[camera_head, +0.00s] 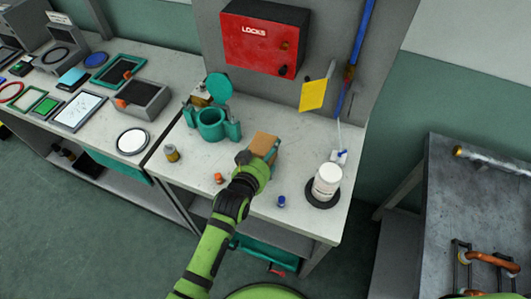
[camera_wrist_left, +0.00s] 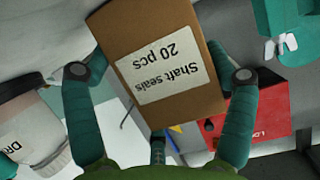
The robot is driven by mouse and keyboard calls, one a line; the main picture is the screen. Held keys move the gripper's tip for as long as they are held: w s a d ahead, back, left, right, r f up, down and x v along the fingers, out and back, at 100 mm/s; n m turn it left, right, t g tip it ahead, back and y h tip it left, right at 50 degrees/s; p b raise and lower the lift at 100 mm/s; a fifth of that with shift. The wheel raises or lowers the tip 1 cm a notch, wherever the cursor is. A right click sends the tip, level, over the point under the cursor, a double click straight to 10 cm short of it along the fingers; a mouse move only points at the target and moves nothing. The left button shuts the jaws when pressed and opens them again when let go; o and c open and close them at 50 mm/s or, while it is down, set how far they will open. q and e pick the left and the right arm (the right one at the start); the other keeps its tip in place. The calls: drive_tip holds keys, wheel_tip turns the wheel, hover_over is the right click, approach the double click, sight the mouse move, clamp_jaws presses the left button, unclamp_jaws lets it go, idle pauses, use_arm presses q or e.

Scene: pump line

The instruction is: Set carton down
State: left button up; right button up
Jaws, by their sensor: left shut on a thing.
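The carton (camera_head: 264,145) is a small brown box in the middle of the workbench area in the head view. In the left wrist view the carton (camera_wrist_left: 205,45) fills the upper middle, with a white label reading "Shaft seals 20 pcs" upside down. My left gripper (camera_head: 259,160) is shut on the carton, with a teal finger on each side of it in the wrist view (camera_wrist_left: 162,95). The carton's underside is hidden, so I cannot tell whether it touches the bench (camera_head: 180,185). My right gripper is not in view.
A teal pump body (camera_head: 210,124) with a raised round lid stands left of the carton. A white jar (camera_head: 327,180) stands on a dark round mat to the right. Small orange (camera_head: 219,178) and blue (camera_head: 281,201) parts lie near the front. A red locks box (camera_head: 262,40) hangs behind.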

use_arm(q)
drive_tip(key=o, duration=1.2)
drive_tip(key=shift+f, duration=0.1)
drive_tip(key=v, duration=1.2)
